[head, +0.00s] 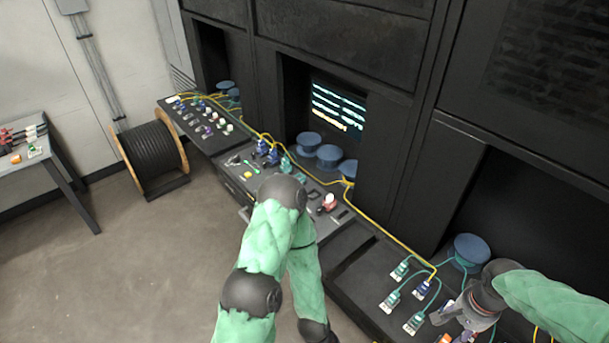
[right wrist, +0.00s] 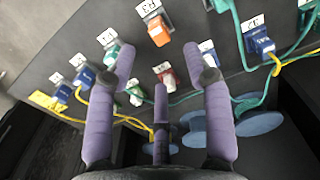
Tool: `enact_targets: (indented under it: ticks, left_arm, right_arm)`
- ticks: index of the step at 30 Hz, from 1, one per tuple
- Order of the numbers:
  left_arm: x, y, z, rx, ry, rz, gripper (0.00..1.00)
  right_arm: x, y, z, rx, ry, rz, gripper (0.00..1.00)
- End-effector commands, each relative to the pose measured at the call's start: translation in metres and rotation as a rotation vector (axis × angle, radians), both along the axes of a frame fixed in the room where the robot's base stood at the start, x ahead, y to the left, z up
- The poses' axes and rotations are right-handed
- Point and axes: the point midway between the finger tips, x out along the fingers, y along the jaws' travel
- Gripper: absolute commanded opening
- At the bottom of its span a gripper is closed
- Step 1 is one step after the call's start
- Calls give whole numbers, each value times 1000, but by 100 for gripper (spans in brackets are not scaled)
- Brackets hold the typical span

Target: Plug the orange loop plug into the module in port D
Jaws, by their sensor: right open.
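An orange plug (right wrist: 158,30) sits on the dark panel beside a white tag, near the top of the right wrist view. In the head view an orange bit (head: 445,339) shows at the bottom edge, by my right gripper (head: 462,328). My right gripper (right wrist: 168,68) has its purple fingers spread wide with nothing between them. The orange plug lies beyond the fingertips, apart from them. My left arm is bent in the middle of the head view; its gripper is out of frame. I cannot tell which module is port D; the tags are too small to read surely.
Several teal and blue plugs (head: 400,270) with cables stand near the right gripper. A yellow cable (head: 385,232) runs along the console. Blue spools (head: 472,248) stand behind.

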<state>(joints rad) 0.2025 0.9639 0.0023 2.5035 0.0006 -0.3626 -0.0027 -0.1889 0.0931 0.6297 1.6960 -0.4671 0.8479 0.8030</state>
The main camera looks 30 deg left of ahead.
Motion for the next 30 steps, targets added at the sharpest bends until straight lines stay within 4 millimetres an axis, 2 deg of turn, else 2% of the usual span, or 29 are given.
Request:
enact_targets:
  ticks: [14,20,30]
  left_arm:
    - [0,0,-4,0,0,0,49]
    - [0,0,-16,0,0,0,49]
    - [0,0,-47,0,0,0,49]
  right_arm:
    - [0,0,-6,1,1,0,51]
    - [0,0,-22,0,1,0,51]
    - [0,0,-66,2,2,0,51]
